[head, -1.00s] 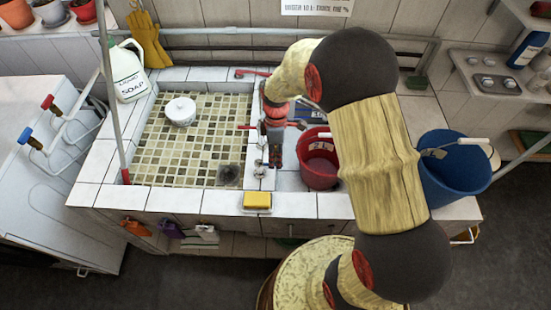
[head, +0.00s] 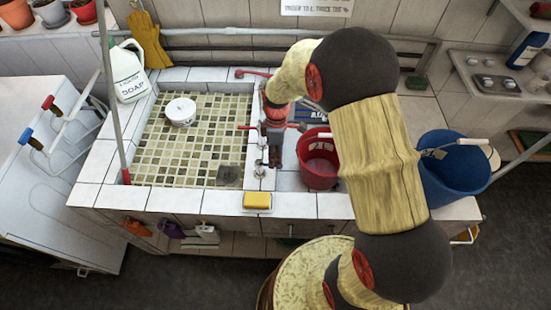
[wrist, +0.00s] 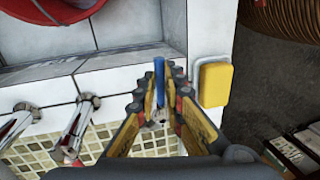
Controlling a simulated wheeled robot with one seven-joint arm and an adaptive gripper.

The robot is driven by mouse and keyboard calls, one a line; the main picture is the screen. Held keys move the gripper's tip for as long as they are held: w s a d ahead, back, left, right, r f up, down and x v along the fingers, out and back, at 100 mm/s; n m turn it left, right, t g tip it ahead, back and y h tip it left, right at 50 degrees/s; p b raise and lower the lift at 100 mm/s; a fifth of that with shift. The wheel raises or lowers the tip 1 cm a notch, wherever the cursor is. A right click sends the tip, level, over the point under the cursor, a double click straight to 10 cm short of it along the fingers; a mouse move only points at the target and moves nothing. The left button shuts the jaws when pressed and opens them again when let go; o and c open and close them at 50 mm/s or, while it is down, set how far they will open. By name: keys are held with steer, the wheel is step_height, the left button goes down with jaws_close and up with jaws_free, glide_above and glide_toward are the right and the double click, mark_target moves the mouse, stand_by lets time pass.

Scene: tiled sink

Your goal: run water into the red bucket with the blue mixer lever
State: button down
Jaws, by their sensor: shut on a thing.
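The blue mixer lever (wrist: 159,72) stands up between my fingertips in the wrist view. My gripper (wrist: 160,92) is shut on it. In the head view my gripper (head: 275,155) points down over the ledge between the tiled sink and the red bucket, and it hides the lever there. The red bucket (head: 318,172) stands upright just right of my gripper, partly behind my arm. Its edge also shows at the top left of the wrist view (wrist: 75,10). I cannot make out any water flowing.
The tiled sink (head: 165,150) holds a white round tub (head: 180,111). A yellow sponge (head: 257,201) lies on the front ledge, close to my fingers in the wrist view. Red-handled taps (wrist: 75,128) are left of my gripper there. A blue bucket (head: 455,170) stands right.

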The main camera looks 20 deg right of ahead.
steer(key=shift+s+a+m+p, duration=0.2)
steer(key=shift+s+m+p, duration=0.1)
steer(key=shift+m, duration=0.5)
steer(key=c, duration=1.9)
jaws_free()
steer(key=r, duration=0.4)
steer(key=w+d+r, duration=0.1)
steer(key=r, duration=0.3)
steer(key=w+r, duration=0.1)
steer(key=r, duration=0.2)
steer(key=shift+d+r, duration=0.15)
steer(key=shift+r, duration=0.25)
